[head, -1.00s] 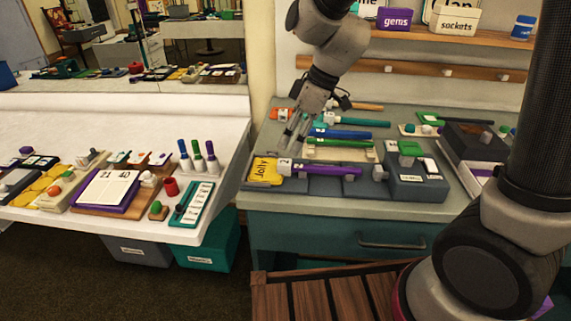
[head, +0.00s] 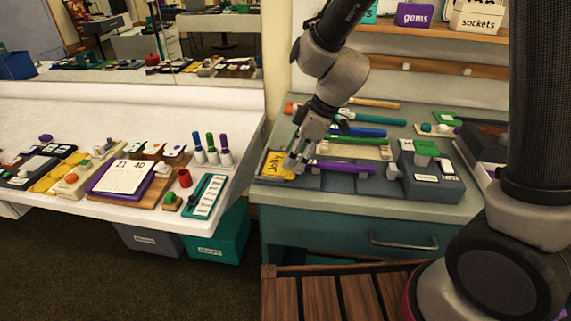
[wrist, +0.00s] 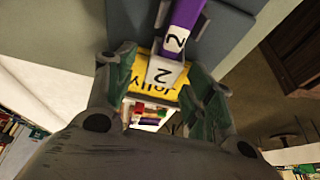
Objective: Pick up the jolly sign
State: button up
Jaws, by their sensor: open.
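The jolly sign (head: 273,165) is a yellow plate with "Jolly" on it, at the left front of the grey-green counter. It also shows in the wrist view (wrist: 137,84). A purple handle (head: 345,167) labelled 2 runs right from it, with a grey-white block marked 2 (wrist: 164,72) at the join. My gripper (head: 296,163) is at the sign's right edge in the head view and hides part of the join. In the wrist view my open fingers (wrist: 160,62) stand on either side of the marked block. I cannot tell whether they touch it.
Green and blue handles (head: 355,140) lie behind the purple one. Grey blocks with a green-topped one (head: 425,148) stand at right. A white table (head: 225,178) with pens and a purple-edged board is left, across a gap.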

jog(key=c, duration=1.1)
jog(key=shift+r, duration=0.1)
